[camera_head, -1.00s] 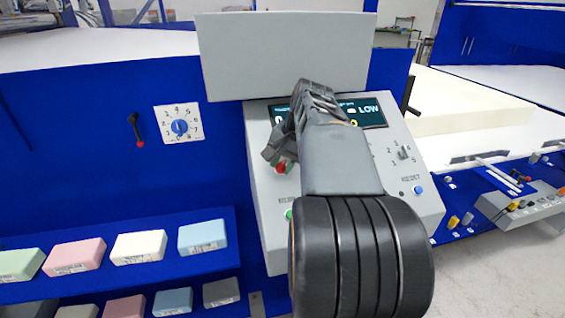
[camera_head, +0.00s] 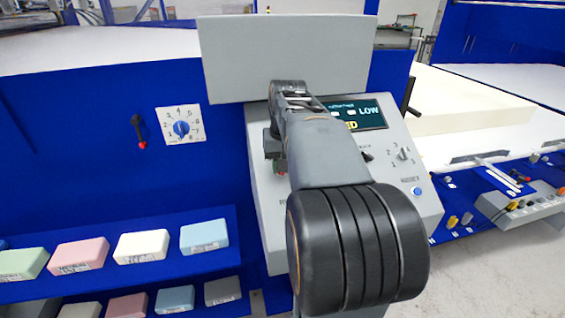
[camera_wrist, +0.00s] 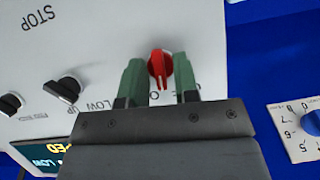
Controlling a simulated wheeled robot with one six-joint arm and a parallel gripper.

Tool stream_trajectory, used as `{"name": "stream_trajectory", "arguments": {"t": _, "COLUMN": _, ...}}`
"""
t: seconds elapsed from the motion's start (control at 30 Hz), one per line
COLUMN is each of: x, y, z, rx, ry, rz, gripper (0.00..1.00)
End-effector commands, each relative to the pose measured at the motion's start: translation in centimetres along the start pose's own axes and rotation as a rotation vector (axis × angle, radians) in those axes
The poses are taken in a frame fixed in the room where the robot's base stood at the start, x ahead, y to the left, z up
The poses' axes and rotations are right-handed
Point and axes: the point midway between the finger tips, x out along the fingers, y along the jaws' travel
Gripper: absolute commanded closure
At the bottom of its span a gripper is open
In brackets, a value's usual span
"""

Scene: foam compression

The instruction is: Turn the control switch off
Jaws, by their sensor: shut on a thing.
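The control switch is a red knob (camera_wrist: 158,68) on a light grey control panel (camera_head: 400,215). In the wrist view it sits between the two green fingers of my gripper (camera_wrist: 158,82), which is shut on it. Letters beside the knob are partly covered by the fingers. In the head view my gripper (camera_head: 276,150) is at the left part of the panel, and my arm hides most of the knob and the panel's middle. The display (camera_head: 368,113) reads LOW, with yellow letters partly covered.
Black knobs (camera_wrist: 66,90) and a STOP label lie to the left in the wrist view. A blue button (camera_head: 416,191) is at the panel's lower right. A white dial (camera_head: 181,127) is on the blue wall. Coloured foam blocks (camera_head: 204,236) line a shelf at lower left.

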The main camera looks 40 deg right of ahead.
Motion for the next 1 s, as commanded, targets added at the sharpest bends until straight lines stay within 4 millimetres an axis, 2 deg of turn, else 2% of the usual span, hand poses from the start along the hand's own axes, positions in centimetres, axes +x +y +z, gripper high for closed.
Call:
{"name": "stream_trajectory", "arguments": {"t": 0.6, "x": -0.10, "y": -0.42, "z": 0.02, "rx": -0.501, "ry": 0.008, "rz": 0.234, "gripper": 0.95}}
{"name": "stream_trajectory", "arguments": {"t": 1.0, "x": -0.12, "y": -0.46, "z": 0.06, "rx": -0.681, "ry": 0.009, "rz": 0.321, "gripper": 0.95}}
